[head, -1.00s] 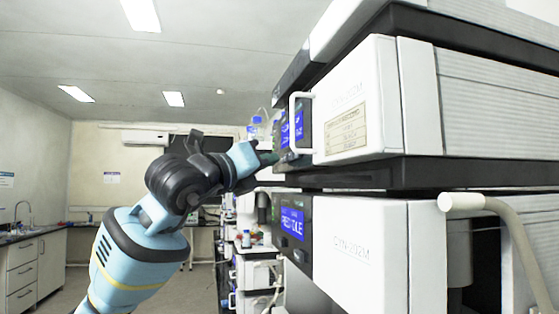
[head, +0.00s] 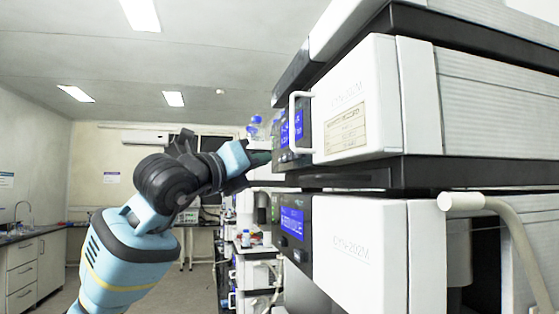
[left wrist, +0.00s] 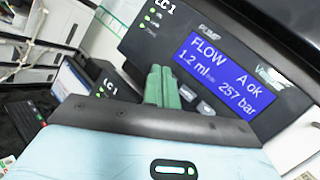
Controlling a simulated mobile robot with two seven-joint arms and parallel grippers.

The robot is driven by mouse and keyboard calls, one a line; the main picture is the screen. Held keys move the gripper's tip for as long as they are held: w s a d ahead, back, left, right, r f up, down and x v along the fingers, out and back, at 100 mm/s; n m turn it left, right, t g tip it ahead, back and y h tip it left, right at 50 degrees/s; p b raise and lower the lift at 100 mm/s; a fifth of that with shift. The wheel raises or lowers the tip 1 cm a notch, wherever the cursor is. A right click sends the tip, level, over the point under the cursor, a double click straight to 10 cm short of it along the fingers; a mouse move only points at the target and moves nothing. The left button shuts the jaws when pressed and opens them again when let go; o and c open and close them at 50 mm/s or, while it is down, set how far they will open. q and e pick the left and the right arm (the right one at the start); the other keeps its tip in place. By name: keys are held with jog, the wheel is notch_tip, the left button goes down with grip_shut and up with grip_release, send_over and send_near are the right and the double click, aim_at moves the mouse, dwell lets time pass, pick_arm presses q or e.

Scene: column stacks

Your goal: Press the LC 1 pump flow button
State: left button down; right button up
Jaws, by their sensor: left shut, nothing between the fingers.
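The LC 1 pump panel (left wrist: 285,40) is dark, with a blue screen (left wrist: 218,72) reading FLOW, 1.2 ml/min, A ok, 257 bar. Two small grey buttons, the left one (left wrist: 187,94) and the right one (left wrist: 205,108), sit below the screen. In the head view the screen (head: 292,128) is seen at a slant and its buttons are too small to tell. My left gripper (left wrist: 161,86) is shut and empty, its green fingers together in front of the panel, just left of the buttons. It shows in the head view (head: 261,158) too; contact with the panel cannot be told. My right gripper is not in view.
A second LC 1 label (left wrist: 105,87) shows on a dark front. Blue-capped bottles (head: 254,128) stand behind. The floor at left is free.

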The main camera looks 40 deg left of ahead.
pick_arm(q)
jog(key=s+a, duration=0.1)
jog(key=s, duration=0.1)
jog(key=s+a, duration=0.2)
jog(key=shift+a, duration=0.1)
dwell(0.5)
dwell(0.7)
